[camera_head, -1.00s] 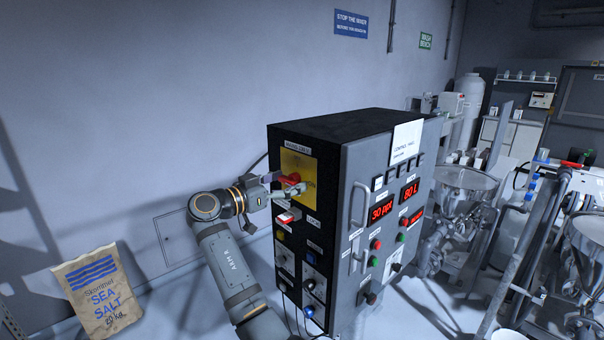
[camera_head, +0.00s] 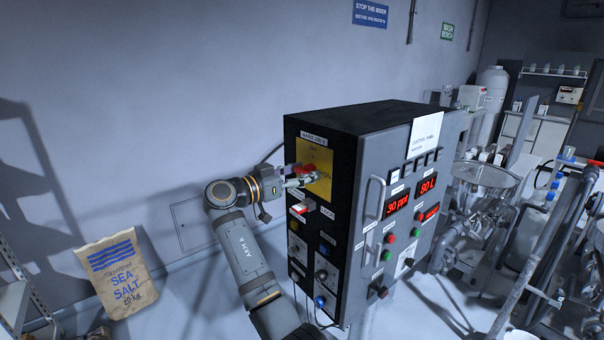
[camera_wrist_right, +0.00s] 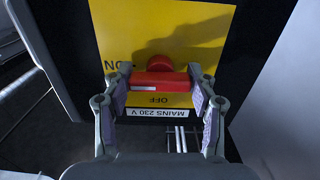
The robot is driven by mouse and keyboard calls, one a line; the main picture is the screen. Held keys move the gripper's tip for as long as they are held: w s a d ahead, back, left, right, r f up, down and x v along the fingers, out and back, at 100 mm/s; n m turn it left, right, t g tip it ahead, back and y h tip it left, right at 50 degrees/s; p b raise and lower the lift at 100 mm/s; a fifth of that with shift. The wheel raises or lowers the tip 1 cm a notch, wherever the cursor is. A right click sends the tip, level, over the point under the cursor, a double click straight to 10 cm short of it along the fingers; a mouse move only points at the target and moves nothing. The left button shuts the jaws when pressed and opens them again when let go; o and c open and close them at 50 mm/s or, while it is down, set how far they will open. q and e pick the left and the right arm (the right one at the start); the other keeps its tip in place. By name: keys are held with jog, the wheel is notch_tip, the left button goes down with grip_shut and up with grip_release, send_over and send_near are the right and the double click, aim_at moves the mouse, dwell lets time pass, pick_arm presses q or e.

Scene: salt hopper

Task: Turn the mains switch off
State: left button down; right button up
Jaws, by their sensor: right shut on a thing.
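The mains switch is a red handle (camera_wrist_right: 160,80) on a yellow plate (camera_head: 318,158), high on the black side of the control cabinet. The handle also shows in the head view (camera_head: 304,169), partly hidden by my gripper. My right gripper (camera_head: 301,180) reaches it from the left. In the wrist view my right gripper (camera_wrist_right: 160,78) has a fingertip at each end of the red bar and is shut on it. The bar lies across that picture, with "OFF" beside it and "ON" to the left. My left gripper is not in view.
The grey cabinet front (camera_head: 405,220) has red displays, buttons and a tall handle. Below the switch are a red-and-white part (camera_head: 301,209) and several knobs. A salt sack (camera_head: 117,274) leans at the left wall. Steel hoppers (camera_head: 485,185) crowd the right.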

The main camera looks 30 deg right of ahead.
jog(key=n+b, duration=0.1)
jog(key=n, duration=0.2)
jog(key=shift+f+b, duration=0.1)
jog(key=shift+b, duration=0.25)
jog(key=shift+n, duration=0.9)
jog(key=n, duration=0.2)
jog(key=shift+n+b, duration=0.3)
jog(key=shift+n, duration=0.1)
jog(key=n, duration=0.3)
jog(key=n+p, duration=0.1)
jog(key=shift+r+n, duration=0.25)
jog(key=shift+n, duration=0.05)
jog(key=n+p, duration=0.2)
jog(key=n, duration=0.3)
jog(key=shift+f+n+p, duration=0.1)
jog(key=shift+n+p, duration=0.2)
jog(key=o, duration=1.2)
jog(key=shift+d, duration=0.1)
jog(key=shift+c, duration=0.2)
